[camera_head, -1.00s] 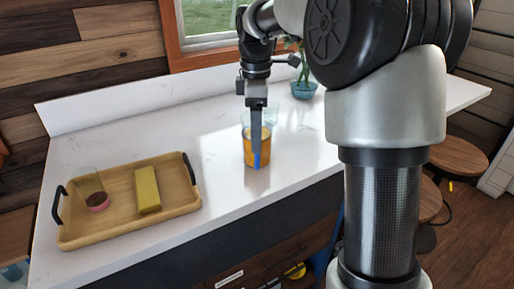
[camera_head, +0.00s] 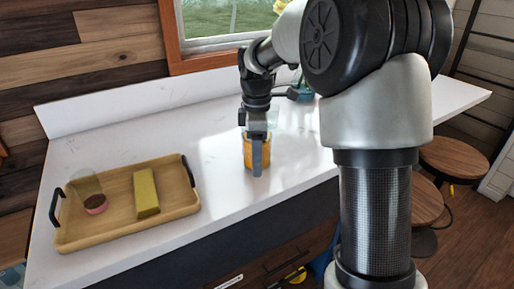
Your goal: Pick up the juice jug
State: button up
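The juice jug (camera_head: 247,154) is a clear vessel with orange juice in it, standing upright on the white counter. My gripper (camera_head: 257,168) points down at the jug, with a grey finger in front of the jug's near side. The finger covers part of the juice. The other finger is hidden, so I cannot tell how far apart the fingers are or whether they touch the jug.
A wooden tray (camera_head: 120,228) with black handles lies at the left of the white counter (camera_head: 205,135). It holds a yellow block (camera_head: 146,192) and a clear glass with a dark pink base (camera_head: 95,203). A blue vase (camera_head: 304,92) stands behind my arm. Stools (camera_head: 455,159) stand at the right.

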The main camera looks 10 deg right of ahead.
grip_shut()
jog(key=shift+r, duration=0.25)
jog(key=shift+r+p, duration=0.65)
jog(key=shift+r, duration=4.15)
